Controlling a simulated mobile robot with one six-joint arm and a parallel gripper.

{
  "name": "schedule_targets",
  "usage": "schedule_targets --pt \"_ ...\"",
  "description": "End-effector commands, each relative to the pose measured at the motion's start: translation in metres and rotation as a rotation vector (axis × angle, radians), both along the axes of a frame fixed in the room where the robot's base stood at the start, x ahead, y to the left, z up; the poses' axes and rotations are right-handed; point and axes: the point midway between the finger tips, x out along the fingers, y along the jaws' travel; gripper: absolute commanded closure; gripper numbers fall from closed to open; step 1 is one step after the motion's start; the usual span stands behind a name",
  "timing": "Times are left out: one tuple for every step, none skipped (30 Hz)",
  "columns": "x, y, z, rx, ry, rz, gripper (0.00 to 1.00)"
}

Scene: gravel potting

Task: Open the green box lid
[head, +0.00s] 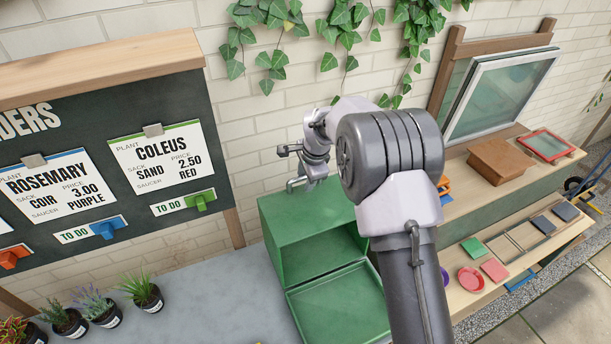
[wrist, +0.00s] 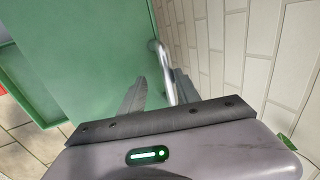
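The green box (head: 374,318) stands on the grey counter beside the brick wall, partly hidden behind my arm. Its lid (head: 300,212) appears raised at the wall side, and the dark inside shows below it. In the wrist view, a large green panel of the lid (wrist: 100,70) fills the left and middle. A silver bar handle (wrist: 157,52) sits along the panel's edge near the wall. My gripper (wrist: 159,82) is at this handle. Its two fingers are apart, one on each side of the bar; firm contact cannot be made out.
The brick wall (wrist: 245,50) is close to my gripper on the right in the wrist view. Small potted plants (head: 145,290) stand left of the box under an order board (head: 115,130). A wooden bench (head: 485,210) with a brown box, saucers and colored tiles is to the right.

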Motion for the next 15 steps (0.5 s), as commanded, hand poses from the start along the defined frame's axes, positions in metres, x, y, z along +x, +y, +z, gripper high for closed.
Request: schedule_targets --pt "0.0004 0.0 0.0008 0.0 -0.001 0.0 0.62" --pt "0.0005 0.0001 0.0012 0.0 -0.002 0.0 0.62" --pt "0.0008 0.0001 0.0016 0.0 -0.003 0.0 0.62" --pt "0.001 0.0002 0.0019 0.001 -0.004 0.0 0.62" --pt "0.0012 0.0002 0.0021 0.001 -0.004 0.0 0.62" --pt "0.0013 0.0002 0.0023 0.001 -0.005 0.0 0.62" --pt "0.0014 0.0003 0.0025 0.001 -0.005 0.0 0.62" --pt "0.0015 0.0003 0.0027 0.001 -0.005 0.001 0.62" --pt "0.0016 0.0004 0.0028 0.001 -0.006 0.001 0.62" --pt "0.0017 0.0003 0.003 0.001 -0.006 0.001 0.62" --pt "0.0018 0.0003 0.0031 0.001 -0.007 0.0 0.62" --pt "0.0019 0.0004 0.0033 0.001 -0.007 0.0 0.62" --pt "0.002 0.0004 0.0033 0.001 -0.007 0.0 0.62" --pt "0.002 0.0004 0.0035 0.001 -0.007 0.0 0.62" --pt "0.0018 0.0002 0.0047 0.001 -0.008 0.0 0.62"
